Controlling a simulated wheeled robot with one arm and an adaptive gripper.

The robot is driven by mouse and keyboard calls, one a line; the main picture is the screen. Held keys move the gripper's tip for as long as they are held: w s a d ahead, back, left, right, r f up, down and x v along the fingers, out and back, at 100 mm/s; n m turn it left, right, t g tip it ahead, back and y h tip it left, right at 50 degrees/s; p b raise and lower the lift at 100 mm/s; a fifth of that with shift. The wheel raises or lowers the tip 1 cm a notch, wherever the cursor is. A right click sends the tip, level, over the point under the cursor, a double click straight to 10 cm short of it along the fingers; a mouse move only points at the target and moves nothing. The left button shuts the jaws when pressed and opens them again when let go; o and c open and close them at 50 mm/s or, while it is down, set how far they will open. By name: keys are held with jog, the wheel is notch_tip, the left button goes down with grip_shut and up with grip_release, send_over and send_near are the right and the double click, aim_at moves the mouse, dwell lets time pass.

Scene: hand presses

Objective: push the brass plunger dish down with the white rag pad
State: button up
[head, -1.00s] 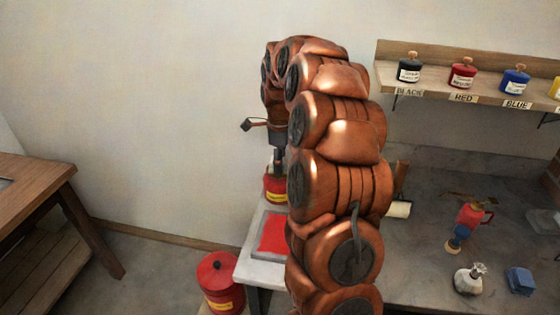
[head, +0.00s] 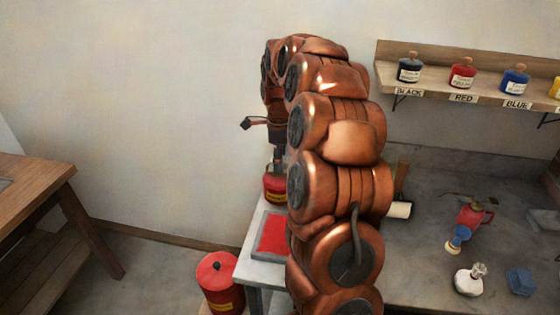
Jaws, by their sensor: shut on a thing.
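A red can with a yellow label (head: 275,188) stands at the back of the pale bench, just left of my arm. My gripper (head: 278,162) points down right above this can, its fingers small and partly hidden by my own arm. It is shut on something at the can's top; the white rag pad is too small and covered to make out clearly. The brass plunger dish cannot be told apart at the can's top. I cannot tell whether the pad touches the dish or how far down the dish is.
A red inked slab (head: 272,234) lies on the bench in front of the can. A larger red bin (head: 220,280) stands on the floor at left.

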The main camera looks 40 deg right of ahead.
jog(key=shift+r, duration=3.2)
